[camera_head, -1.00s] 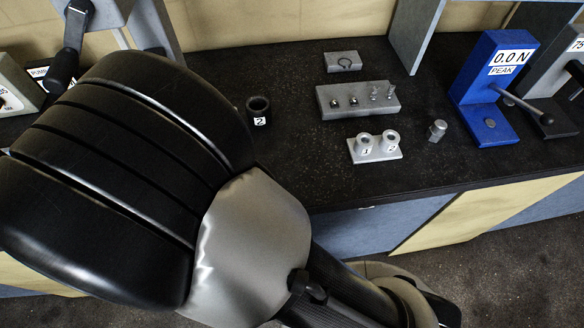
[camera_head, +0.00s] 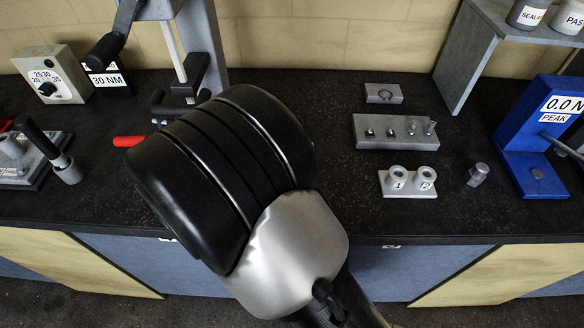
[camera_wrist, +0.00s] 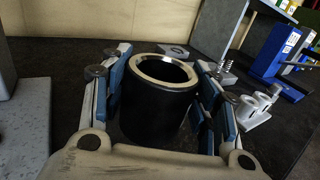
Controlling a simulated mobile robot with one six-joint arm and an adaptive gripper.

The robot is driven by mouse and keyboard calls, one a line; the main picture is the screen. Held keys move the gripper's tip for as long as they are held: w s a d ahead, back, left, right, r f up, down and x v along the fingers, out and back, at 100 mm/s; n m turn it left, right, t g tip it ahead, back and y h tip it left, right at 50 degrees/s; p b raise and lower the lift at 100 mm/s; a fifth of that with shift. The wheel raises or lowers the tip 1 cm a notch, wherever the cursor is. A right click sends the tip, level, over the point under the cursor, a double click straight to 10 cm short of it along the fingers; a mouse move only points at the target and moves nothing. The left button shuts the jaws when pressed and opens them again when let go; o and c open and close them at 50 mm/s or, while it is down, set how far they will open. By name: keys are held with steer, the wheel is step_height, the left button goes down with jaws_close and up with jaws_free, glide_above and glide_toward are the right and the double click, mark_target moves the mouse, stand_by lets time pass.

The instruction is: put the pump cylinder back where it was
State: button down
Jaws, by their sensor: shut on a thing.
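In the wrist view, a black cylinder (camera_wrist: 153,115) with a pale rim and an open top stands upright between the blue pads of my gripper (camera_wrist: 163,85). My gripper is shut on it. I cannot tell whether its base touches the bench. In the head view my arm hides both gripper and cylinder. I see no label on the side of the cylinder that shows.
The black bench top (camera_head: 330,100) holds a grey block with small parts (camera_head: 395,131), a stand with two cups marked 1 and 2 (camera_head: 408,183), a small metal part (camera_head: 478,174) and a blue force gauge (camera_head: 530,150). A grey press frame (camera_head: 205,45) stands behind my arm.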

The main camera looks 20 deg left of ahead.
steer(key=shift+f+b, duration=1.1)
steer(key=shift+f, duration=2.35)
steer(key=shift+f, duration=0.15)
steer(key=c, duration=0.6)
jaws_free()
steer(key=shift+f, duration=0.1)
steer(key=shift+r, duration=0.25)
steer(key=p+v, duration=0.2)
steer(key=v, duration=1)
